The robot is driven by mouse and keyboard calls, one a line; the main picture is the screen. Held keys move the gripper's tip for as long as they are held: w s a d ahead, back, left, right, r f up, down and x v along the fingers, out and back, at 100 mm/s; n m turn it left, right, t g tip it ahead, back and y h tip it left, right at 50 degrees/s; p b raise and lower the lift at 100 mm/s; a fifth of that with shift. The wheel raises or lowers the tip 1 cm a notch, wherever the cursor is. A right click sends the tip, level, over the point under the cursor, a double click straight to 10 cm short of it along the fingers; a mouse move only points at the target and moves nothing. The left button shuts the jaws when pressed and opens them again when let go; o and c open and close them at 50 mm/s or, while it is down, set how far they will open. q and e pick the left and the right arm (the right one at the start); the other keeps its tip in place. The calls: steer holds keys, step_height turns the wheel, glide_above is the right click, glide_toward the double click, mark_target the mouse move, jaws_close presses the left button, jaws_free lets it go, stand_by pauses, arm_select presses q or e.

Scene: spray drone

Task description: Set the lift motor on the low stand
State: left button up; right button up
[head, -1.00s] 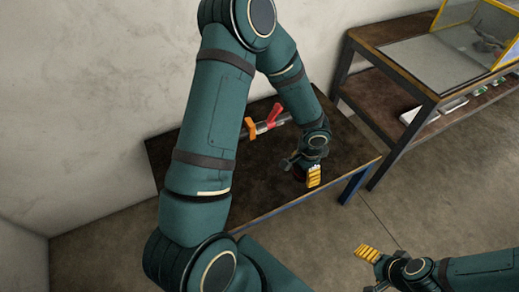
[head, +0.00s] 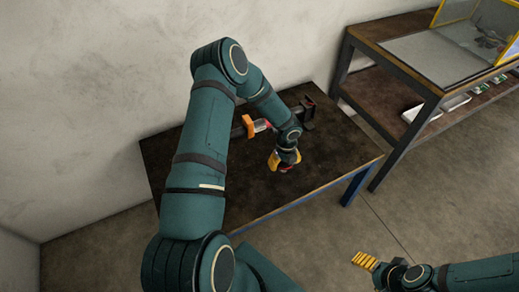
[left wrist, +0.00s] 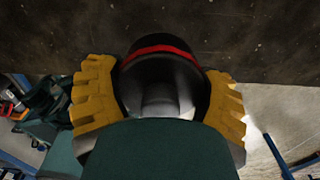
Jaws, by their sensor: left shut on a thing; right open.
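The lift motor, a dark rounded cylinder with a red band (left wrist: 165,50), sits between the yellow fingers of my left gripper (left wrist: 160,80) in the left wrist view. My left gripper (head: 284,163) is shut on it over the right half of a low dark-topped table (head: 215,185), which looks like the low stand. In the head view the motor is mostly hidden by the fingers and wrist; whether it touches the top is unclear. My right gripper (head: 366,264) is open and empty, off the table at the lower right.
A fixture with an orange block (head: 249,126) and a dark bracket (head: 307,112) stands at the back of the low table, partly behind my left arm. A taller bench (head: 410,58) with a yellow-framed box (head: 457,14) is at the right. The low table's front left top is bare.

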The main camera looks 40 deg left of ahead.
mark_target(281, 179)
arm_select(q)
steer(key=shift+w+a+f+m, duration=0.1)
steer(key=shift+a+f+m, duration=0.25)
steer(key=shift+f+m, duration=0.2)
steer(key=shift+f+b, duration=1.2)
steer(key=shift+f, duration=3.6)
steer(key=shift+f, duration=0.15)
steer(key=o, duration=1.3)
steer(key=shift+c, duration=0.2)
